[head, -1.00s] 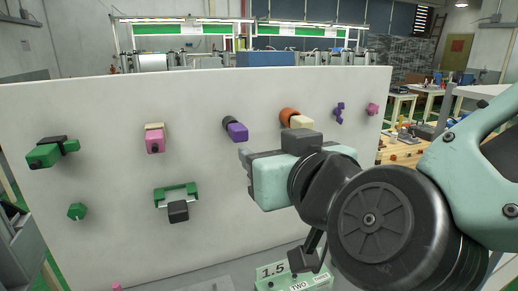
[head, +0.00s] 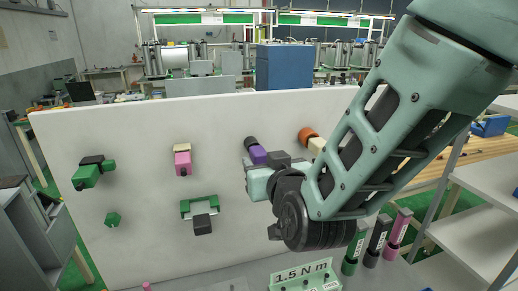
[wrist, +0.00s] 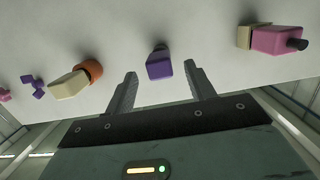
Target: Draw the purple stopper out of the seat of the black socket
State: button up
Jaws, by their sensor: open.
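The purple stopper (head: 258,155) sticks out of the round black socket (head: 250,142) on the upright white board. In the wrist view the stopper (wrist: 159,68) lies between and beyond the fingertips of my gripper (wrist: 160,72), with a strip of the black socket (wrist: 160,46) behind it. My gripper is open and empty, with a finger on each side of the stopper and visible gaps. In the head view my gripper (head: 249,174) is just below and right of the stopper; its fingers are mostly hidden by its body.
A cream block in an orange socket (head: 308,134) is close on the right. A pink block (head: 183,162) and a green bracket (head: 199,206) are on the left. Below stand a box marked 1.5 N m (head: 304,276) and several coloured cylinders. The white board (head: 130,130) is bare between fixtures.

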aim_at(262, 159)
jog(key=shift+p+x, duration=0.5)
jog(key=shift+x, duration=1.7)
grip_shut()
jog(key=shift+s, duration=0.1)
jog(key=shift+f+b+v, duration=0.2)
jog(key=shift+v, duration=1.2)
jog(key=shift+f+b+v, duration=0.2)
jog(key=shift+f+v, duration=0.05)
jog(key=shift+v, duration=1.2)
jog(key=shift+d, duration=0.1)
